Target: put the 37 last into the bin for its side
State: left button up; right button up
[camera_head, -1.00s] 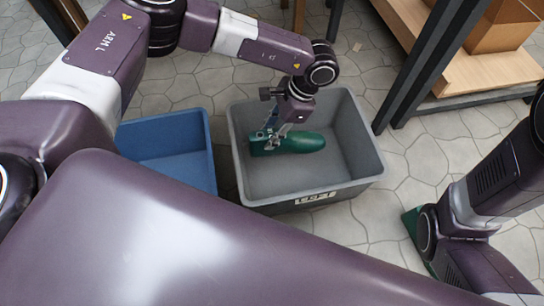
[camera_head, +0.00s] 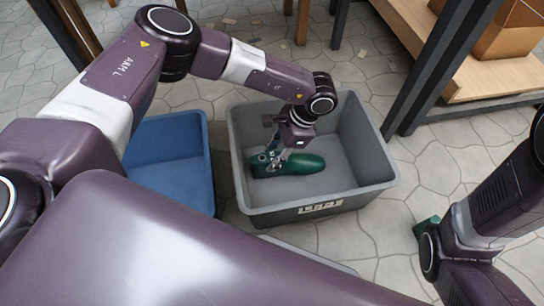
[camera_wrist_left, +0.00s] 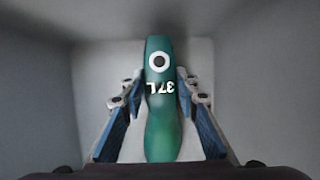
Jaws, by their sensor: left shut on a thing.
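The last is a dark green foot shape (camera_head: 304,163), lying level inside the grey bin (camera_head: 262,212). In the left wrist view the last (camera_wrist_left: 161,112) shows "37L" upside down and a white disc with a dark ring. My left gripper (camera_head: 277,160) is shut on it, one finger on each side; the gripper also shows in the left wrist view (camera_wrist_left: 160,82). I cannot tell whether the last touches the bin floor. The grey bin's front label (camera_head: 320,206) is blurred now and read "LEFT" earlier. My right arm is at the right edge; its gripper is not seen.
A blue bin (camera_head: 207,160) stands left of the grey bin, partly behind my left arm. A pale rim (camera_head: 315,258) shows below the grey bin, mostly hidden by my body. A green thing (camera_head: 425,232) is partly hidden by my right arm. A wooden shelf (camera_head: 480,75) stands behind.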

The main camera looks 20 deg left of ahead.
aim_at(288, 158)
pick_arm(q)
jog(key=shift+f, duration=0.2)
jog(key=o, duration=1.1)
jog(key=shift+o, duration=0.2)
jog(key=p+v, duration=0.4)
jog(key=v, duration=0.2)
jog(key=shift+r, duration=0.45)
jog(key=v, duration=0.5)
jog(key=shift+d+r, duration=0.2)
jog(key=shift+r, duration=0.05)
